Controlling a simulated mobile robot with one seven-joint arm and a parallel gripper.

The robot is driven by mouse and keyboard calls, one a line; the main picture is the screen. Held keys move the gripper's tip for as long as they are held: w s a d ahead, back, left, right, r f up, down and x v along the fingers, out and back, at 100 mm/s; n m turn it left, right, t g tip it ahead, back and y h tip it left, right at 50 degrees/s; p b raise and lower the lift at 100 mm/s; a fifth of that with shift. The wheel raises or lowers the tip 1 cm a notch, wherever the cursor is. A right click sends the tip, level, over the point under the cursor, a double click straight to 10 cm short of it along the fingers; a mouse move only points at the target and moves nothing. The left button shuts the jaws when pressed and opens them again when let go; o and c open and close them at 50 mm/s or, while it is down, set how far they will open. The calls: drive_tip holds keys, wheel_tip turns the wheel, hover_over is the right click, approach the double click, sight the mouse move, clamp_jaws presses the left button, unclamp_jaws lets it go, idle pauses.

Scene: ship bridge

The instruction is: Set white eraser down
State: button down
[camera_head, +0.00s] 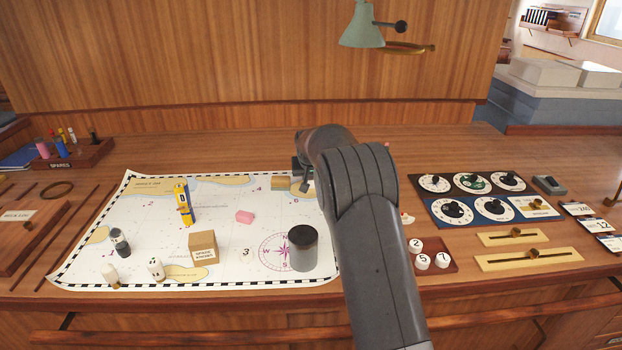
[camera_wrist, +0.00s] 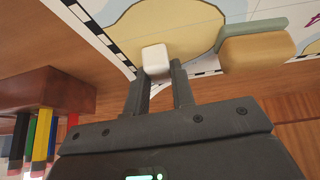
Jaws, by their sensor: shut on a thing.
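A small white eraser (camera_wrist: 155,58) is between the fingertips of my gripper (camera_wrist: 160,82) in the wrist view. The gripper is shut on it, above or at a tan land patch near the chart's checkered border. I cannot tell whether the eraser touches the chart (camera_head: 140,240). In the head view my dark grey arm reaches to the chart's far right part, and it hides the eraser and most of the gripper.
A tan block with a grey-green edge (camera_wrist: 258,50) lies close by. A reddish holder with colored pencils (camera_wrist: 45,95) stands on the other side. The chart also bears a pink eraser (camera_head: 244,217), a yellow tool (camera_head: 183,203), a cardboard box (camera_head: 202,247) and a dark cup (camera_head: 303,250).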

drive_tip(key=shift+f, duration=0.25)
drive_tip(key=c, duration=1.2)
unclamp_jaws()
drive_tip(key=shift+r, duration=0.15)
drive_tip(key=s+d+r, duration=0.2)
drive_tip(key=s+r, duration=0.6)
drive_tip(key=s+d+r, duration=0.2)
drive_tip(key=s+r, duration=0.7)
drive_tip(key=s+d+r, duration=0.2)
drive_tip(key=s, duration=0.5)
drive_tip(key=s+d+r, duration=0.1)
drive_tip(key=s, duration=0.5)
drive_tip(key=s+d+f, duration=0.1)
drive_tip(key=s+f, duration=0.2)
drive_tip(key=s, duration=0.9)
drive_tip(key=s+d+f, duration=0.1)
drive_tip(key=s+f, duration=0.2)
drive_tip(key=s, duration=0.9)
drive_tip(key=shift+s+g+y, duration=0.3)
